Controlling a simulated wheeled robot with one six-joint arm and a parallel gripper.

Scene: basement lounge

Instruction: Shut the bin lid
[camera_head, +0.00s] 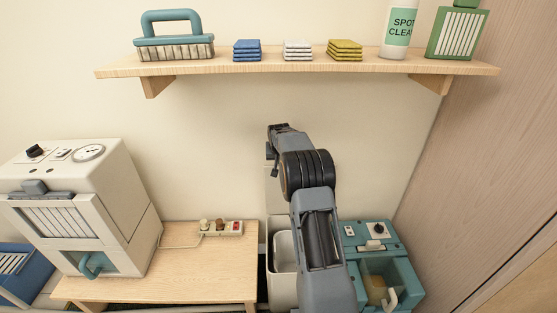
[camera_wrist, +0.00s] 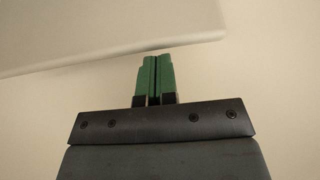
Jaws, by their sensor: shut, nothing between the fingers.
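The bin (camera_head: 283,295) stands on the floor between the wooden bench and a teal machine, partly hidden behind my arm. Its top is open, and a pale inner liner shows. The bin lid (camera_head: 276,195) stands upright against the wall side, behind my arm. My gripper (camera_head: 271,152) is near the lid's top edge. In the wrist view, the green fingers (camera_wrist: 155,78) are shut together and empty. A pale panel, apparently the lid (camera_wrist: 100,35), fills the upper left there, its edge close to the fingertips. I cannot tell whether they touch.
A wooden bench (camera_head: 205,262) with a power strip and a white machine (camera_head: 90,185) is left. The teal machine (camera_head: 383,240) and wood panelling are right.

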